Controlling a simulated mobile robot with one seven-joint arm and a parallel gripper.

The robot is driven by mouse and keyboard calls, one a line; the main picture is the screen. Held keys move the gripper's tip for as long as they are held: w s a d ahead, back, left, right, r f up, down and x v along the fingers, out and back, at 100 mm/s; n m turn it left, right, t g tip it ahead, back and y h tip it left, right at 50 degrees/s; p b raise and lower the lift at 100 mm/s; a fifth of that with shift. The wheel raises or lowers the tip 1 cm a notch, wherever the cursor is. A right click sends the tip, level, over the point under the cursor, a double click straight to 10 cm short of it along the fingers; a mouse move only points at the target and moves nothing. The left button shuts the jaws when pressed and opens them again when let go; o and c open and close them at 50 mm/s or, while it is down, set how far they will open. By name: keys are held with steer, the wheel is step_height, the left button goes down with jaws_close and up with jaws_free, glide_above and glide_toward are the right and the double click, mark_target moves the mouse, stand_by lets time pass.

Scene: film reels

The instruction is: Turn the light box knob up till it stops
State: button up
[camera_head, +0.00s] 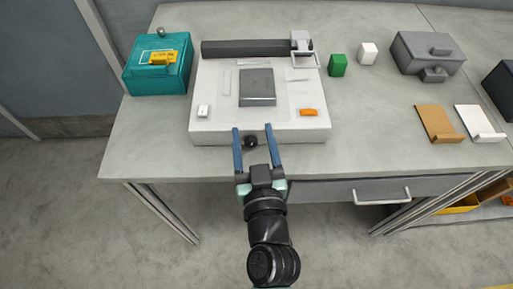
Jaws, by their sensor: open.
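The light box (210,120) is a white flat box on the grey table, with a dark grey block (257,87) on its top. A small black round knob (251,141) sits on its front face, near the middle. My gripper (252,128) has two blue fingers spread wide. In the picture the fingers stand to the left and right of the knob, with gaps on both sides. I cannot tell whether the fingertips are level with the knob or above it.
A teal box (150,80) stands left and a grey box (425,55) right. A green block (338,65) and a white block (368,53) stand behind right. An orange piece (308,112) lies on the light box. A drawer handle (382,197) juts out at front right.

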mark_target(249, 122)
steer(key=shift+w+a+f+n+t+b, duration=0.15)
steer(key=shift+w+b, duration=0.35)
steer(key=shift+b, duration=0.7)
steer(key=shift+w+f+n+t+b, duration=0.2)
steer(key=shift+w+b, duration=0.25)
steer(key=shift+b, duration=0.75)
steer(key=w+t+b, duration=0.1)
steer(key=b, duration=0.3)
steer(key=shift+a+r+y+b, duration=0.1)
steer(key=shift+r+y+b, duration=0.2)
steer(key=shift+r+b, duration=0.05)
steer(key=b, duration=0.3)
steer(key=shift+w+a+r+n+t+b, duration=0.1)
steer(key=shift+w+r+n+t+b, duration=0.15)
steer(key=shift+w+t+b, duration=0.1)
steer(key=shift+b, duration=0.65)
steer(key=t+b, duration=0.1)
steer(key=b, duration=0.3)
steer(key=shift+a+r+y+b, duration=0.1)
steer(key=shift+r+y+b, duration=0.1)
steer(key=shift+y+b, duration=0.15)
steer(key=t+b, duration=0.1)
steer(key=b, duration=0.2)
steer(key=shift+s+a+r+b, duration=0.1)
steer(key=shift+s+b, duration=0.1)
steer(key=shift+b, duration=0.15)
